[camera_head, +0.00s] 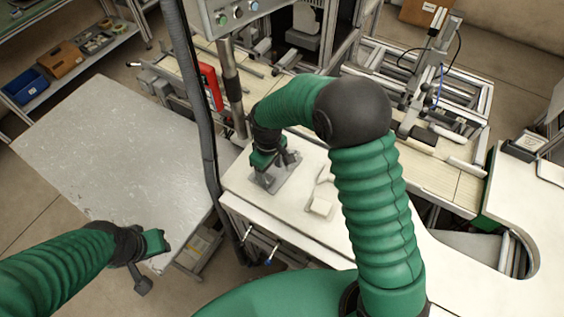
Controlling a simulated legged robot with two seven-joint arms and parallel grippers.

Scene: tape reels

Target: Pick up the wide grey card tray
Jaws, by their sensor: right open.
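The wide grey card tray (268,183) lies on the white table near its left end. It is small in the head view, and my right gripper hides part of it. My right gripper (284,161) is open, just over the tray, with its fingers pointing down at it. I cannot tell whether the fingers touch the tray. My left gripper (146,262) is far to the left, near the front edge of the grey metal table and away from the tray. Its jaws are too unclear to judge.
A small whitish block (320,207) sits on the white table (290,222) right of the tray. A dark upright post (196,110) rises between the two tables. The grey metal table (100,150) is bare. Machine rails and fixtures (425,110) fill the back right.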

